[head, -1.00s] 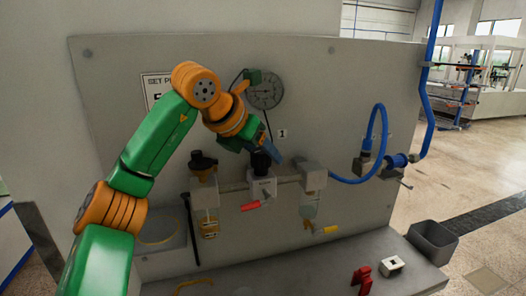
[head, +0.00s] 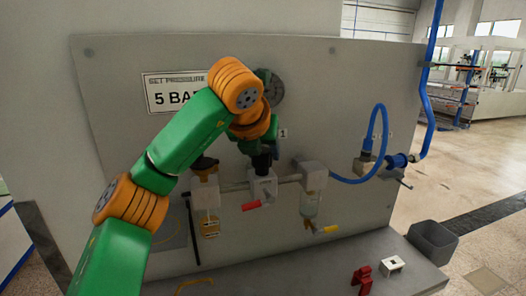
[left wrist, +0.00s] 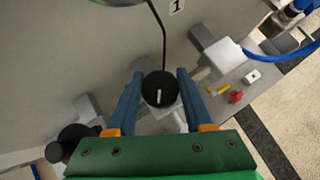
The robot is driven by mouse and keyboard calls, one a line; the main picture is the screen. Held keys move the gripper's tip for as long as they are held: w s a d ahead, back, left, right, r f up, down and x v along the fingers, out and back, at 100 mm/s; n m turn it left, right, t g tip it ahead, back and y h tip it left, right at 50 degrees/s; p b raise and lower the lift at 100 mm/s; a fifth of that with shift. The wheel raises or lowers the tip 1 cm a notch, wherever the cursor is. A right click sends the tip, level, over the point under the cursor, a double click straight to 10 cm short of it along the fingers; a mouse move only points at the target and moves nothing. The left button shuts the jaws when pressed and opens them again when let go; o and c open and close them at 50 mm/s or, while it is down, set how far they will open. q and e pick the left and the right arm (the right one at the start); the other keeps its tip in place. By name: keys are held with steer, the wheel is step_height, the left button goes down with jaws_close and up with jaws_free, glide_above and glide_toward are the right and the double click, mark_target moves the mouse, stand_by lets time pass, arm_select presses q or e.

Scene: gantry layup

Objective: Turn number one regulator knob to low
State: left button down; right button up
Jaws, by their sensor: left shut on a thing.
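The number one regulator has a black knob (head: 262,161) on top of a pale block (head: 263,186), below the label "1" (head: 283,133). In the left wrist view the knob (left wrist: 158,90) is round with a white pointer line, upright in that picture. My left gripper (left wrist: 160,76) has its two blue fingers on either side of the knob and is shut on it. In the head view the wrist hides most of the fingers and part of the dial gauge (head: 273,90). My right gripper is not in view.
A sign (head: 176,92) reads "5 BAR", partly covered by my arm. A red lever (head: 251,205) and a yellow lever (head: 327,229) hang below the blocks. A blue hose (head: 381,125) is at right. A grey bin (head: 433,240) stands at the bench's right end.

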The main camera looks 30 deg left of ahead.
arm_select(q)
steer(key=n+g+y+p, duration=0.1)
steer(key=n+y, duration=0.1)
steer(key=n, duration=0.1)
steer(key=shift+r+n, duration=0.15)
steer(key=shift+n, duration=0.15)
steer(key=shift+s+a+n+g+y+p, duration=0.1)
steer(key=shift+n+g+y+p, duration=1.05)
steer(key=shift+n, duration=0.75)
steer(key=shift+n+g, duration=0.25)
steer(key=shift+n, duration=0.05)
steer(key=shift+c, duration=1.4)
jaws_free()
steer(key=shift+s, duration=0.1)
